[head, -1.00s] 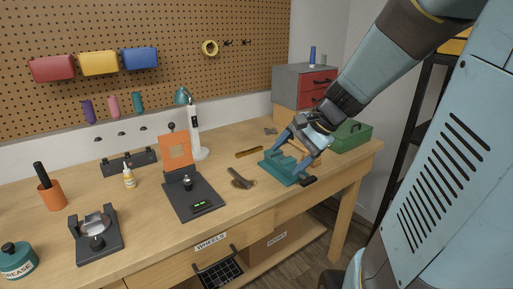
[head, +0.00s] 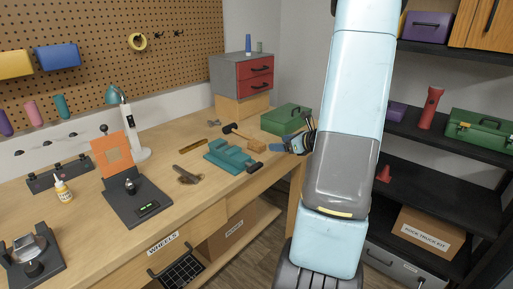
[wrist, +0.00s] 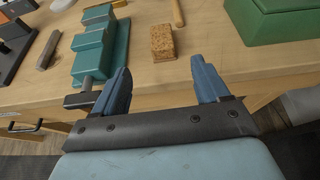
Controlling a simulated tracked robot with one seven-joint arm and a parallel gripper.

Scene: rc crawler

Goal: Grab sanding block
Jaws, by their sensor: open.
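The sanding block, a brown cork-like block (wrist: 163,42), lies on the workbench near its front edge. In the head view it (head: 257,145) sits between the teal vise (head: 230,157) and the green toolbox (head: 285,119). My gripper (wrist: 160,72) is open and empty, its blue fingers pointing at the bench. In the wrist view the block lies beyond the fingertips and between their lines, apart from them. In the head view my gripper (head: 300,143) is at the bench's front edge, right of the block, partly hidden by my arm.
The teal vise (wrist: 100,45) stands close left of my fingers. The green toolbox (wrist: 275,20) is on the right. A wooden handle (wrist: 178,12) lies behind the block. Dark shelves (head: 440,140) with tools stand at the right of the head view.

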